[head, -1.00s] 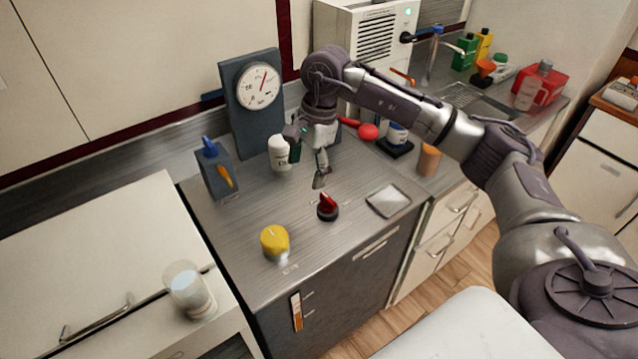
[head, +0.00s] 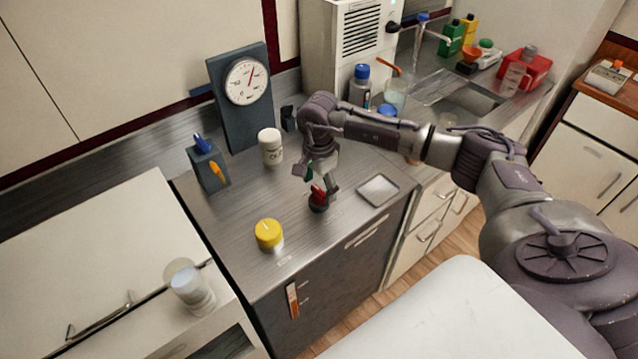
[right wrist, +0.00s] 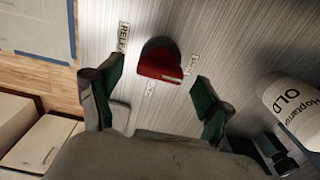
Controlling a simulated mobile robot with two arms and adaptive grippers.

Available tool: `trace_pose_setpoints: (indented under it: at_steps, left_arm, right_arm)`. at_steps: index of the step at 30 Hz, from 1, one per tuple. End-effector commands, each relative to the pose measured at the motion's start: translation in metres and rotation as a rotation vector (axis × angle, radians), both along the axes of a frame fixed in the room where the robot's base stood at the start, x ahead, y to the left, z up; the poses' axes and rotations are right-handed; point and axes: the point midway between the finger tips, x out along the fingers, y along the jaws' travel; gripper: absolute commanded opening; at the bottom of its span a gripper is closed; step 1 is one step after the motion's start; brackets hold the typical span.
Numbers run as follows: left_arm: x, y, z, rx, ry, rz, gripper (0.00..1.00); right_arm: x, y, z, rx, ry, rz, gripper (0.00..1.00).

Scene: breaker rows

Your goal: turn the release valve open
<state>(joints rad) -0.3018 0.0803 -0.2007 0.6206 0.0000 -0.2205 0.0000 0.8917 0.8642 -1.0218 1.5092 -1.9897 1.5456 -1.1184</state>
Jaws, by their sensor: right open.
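The release valve is a red handle on a round black base (head: 319,206), standing on the metal counter top. In the right wrist view the red handle (right wrist: 162,66) lies roughly crosswise, between small labels on the counter. My right gripper (head: 323,184) is low over the valve, its open fingers on either side of the handle. In the right wrist view there is a gap between each finger and the handle, so it is not clamped. My left gripper is not in view.
A yellow-capped jar (head: 268,234) stands left of the valve, and a white bottle (head: 270,146) behind it. A flat square tray (head: 378,190) lies to the right. A dial gauge (head: 246,81) stands at the back. A glass (head: 190,287) is on the front left cabinet.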

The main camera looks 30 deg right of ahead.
Motion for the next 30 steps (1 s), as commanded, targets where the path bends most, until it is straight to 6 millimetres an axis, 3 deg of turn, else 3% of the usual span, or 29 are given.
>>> trace_pose_setpoints:
  at_steps: [11,22,30]
  left_arm:
    - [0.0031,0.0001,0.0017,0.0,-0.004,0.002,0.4]
    - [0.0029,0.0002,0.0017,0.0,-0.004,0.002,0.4]
    - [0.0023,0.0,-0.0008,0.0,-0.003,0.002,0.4]
  right_arm:
    - [0.0001,0.0001,-0.0077,0.0,-0.001,0.0,0.79]
    - [0.0002,0.0001,-0.0072,0.0,-0.002,0.0,0.21]
    - [0.0004,0.0,-0.0076,0.0,-0.002,-0.023,0.19]
